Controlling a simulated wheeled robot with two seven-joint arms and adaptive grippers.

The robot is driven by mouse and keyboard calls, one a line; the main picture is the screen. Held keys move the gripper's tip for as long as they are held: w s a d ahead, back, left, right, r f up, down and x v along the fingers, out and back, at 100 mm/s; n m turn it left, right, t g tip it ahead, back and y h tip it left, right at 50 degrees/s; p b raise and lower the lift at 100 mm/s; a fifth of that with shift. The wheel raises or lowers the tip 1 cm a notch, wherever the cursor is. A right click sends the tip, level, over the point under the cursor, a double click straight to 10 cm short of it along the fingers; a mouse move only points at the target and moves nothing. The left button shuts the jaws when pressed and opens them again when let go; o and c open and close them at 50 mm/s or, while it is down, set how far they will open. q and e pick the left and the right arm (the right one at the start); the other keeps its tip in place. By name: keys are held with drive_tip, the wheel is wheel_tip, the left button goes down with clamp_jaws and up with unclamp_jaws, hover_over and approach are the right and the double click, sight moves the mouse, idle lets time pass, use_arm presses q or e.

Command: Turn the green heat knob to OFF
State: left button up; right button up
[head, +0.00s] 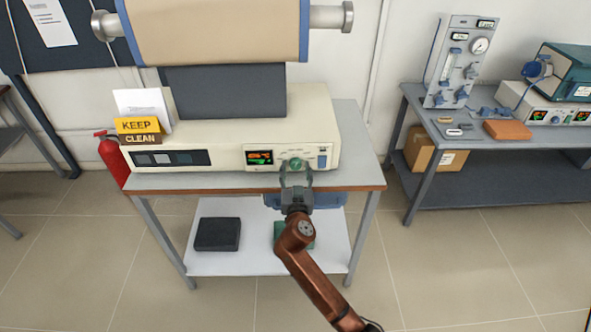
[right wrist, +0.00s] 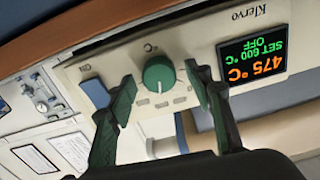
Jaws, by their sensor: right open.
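The green heat knob (head: 296,164) is on the cream furnace's front panel (head: 226,163), just right of its display. In the right wrist view, which is nearly upside down, the round green knob (right wrist: 159,74) has a white mark toward the lower picture edge. The display (right wrist: 254,58) reads 475 °C, SET 600 °C and OFF. My right gripper (head: 296,178) is open in front of the panel. Its two fingers (right wrist: 161,84) stand on either side of the knob, with gaps showing in the right wrist view. My left gripper is not in view.
A blue switch (right wrist: 95,92) is near one finger. The furnace stands on a wood-edged table (head: 356,145). A KEEP CLEAN sign (head: 138,132) stands on the furnace's left. A second bench (head: 455,160) with instruments is at right; open floor lies between.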

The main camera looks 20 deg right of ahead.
drive_tip(key=shift+c, duration=0.3)
drive_tip(key=c, duration=1.1)
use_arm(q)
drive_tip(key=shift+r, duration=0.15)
use_arm(e)
drive_tip(key=shift+n, duration=0.3)
drive_tip(key=n+p, duration=0.1)
drive_tip(key=n, duration=0.2)
drive_tip(key=shift+r+n+p, duration=0.1)
drive_tip(key=shift+n+p, duration=0.2)
drive_tip(key=shift+p, duration=0.1)
drive_tip(key=n+p, duration=0.2)
drive_tip(key=n, duration=0.2)
drive_tip(key=shift+n, duration=0.3)
drive_tip(key=n+p, duration=0.1)
drive_tip(key=n, duration=0.3)
drive_tip(key=shift+a+p, duration=0.1)
drive_tip(key=shift+p, duration=0.3)
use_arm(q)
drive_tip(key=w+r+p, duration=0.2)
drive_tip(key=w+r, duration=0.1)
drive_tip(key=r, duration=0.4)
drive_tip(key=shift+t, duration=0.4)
use_arm(e)
drive_tip(key=n, duration=0.5)
drive_tip(key=shift+f, duration=0.2)
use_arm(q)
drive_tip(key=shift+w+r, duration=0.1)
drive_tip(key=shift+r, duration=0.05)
